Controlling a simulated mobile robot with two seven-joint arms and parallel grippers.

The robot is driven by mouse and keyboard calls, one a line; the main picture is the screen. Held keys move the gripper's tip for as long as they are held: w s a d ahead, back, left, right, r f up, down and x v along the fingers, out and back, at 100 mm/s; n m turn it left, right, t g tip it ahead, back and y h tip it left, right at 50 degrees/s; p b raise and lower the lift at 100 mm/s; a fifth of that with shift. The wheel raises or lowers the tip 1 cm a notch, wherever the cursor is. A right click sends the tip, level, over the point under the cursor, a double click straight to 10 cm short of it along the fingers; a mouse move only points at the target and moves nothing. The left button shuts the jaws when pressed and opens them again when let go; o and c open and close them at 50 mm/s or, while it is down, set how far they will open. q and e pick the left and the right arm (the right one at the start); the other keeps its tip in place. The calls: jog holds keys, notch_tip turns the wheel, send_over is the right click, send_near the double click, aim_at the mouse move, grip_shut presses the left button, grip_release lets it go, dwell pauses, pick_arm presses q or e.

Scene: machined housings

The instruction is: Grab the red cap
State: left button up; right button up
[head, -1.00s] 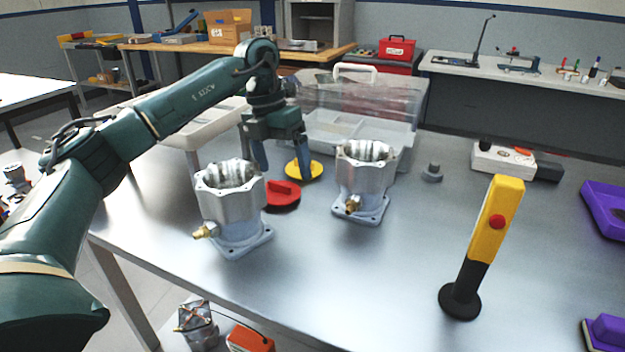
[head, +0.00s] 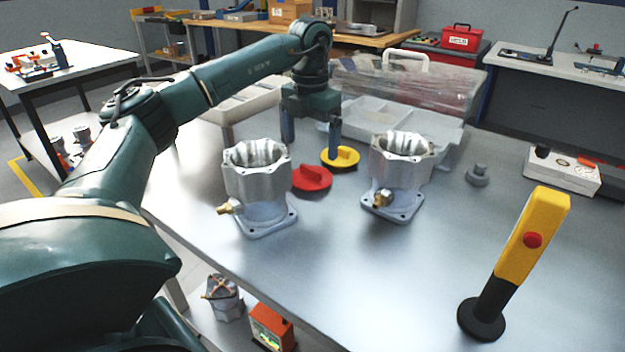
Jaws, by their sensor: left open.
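The red cap (head: 311,178) is a round disc with a raised grip bar. It lies flat on the metal table between two silver housings, just right of the left housing (head: 257,183). My left gripper (head: 311,140) points down above and behind the red cap, its two fingers spread apart with nothing between them. Its right finger is close to the yellow cap (head: 340,157); I cannot tell whether they touch. The right housing (head: 398,175) stands to the right of both caps. My right gripper is not in view.
A yellow and black post with a red button (head: 532,240) stands at the front right. A small grey part (head: 478,175) and a white box (head: 565,172) lie at the right. The table's front middle is clear.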

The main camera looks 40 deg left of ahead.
aim_at(311, 168)
pick_arm(q)
notch_tip(311, 168, down, 8)
jog(key=shift+r+b, duration=0.2)
jog(key=shift+b, duration=0.15)
jog(key=shift+c, duration=0.2)
jog(key=c, duration=0.6)
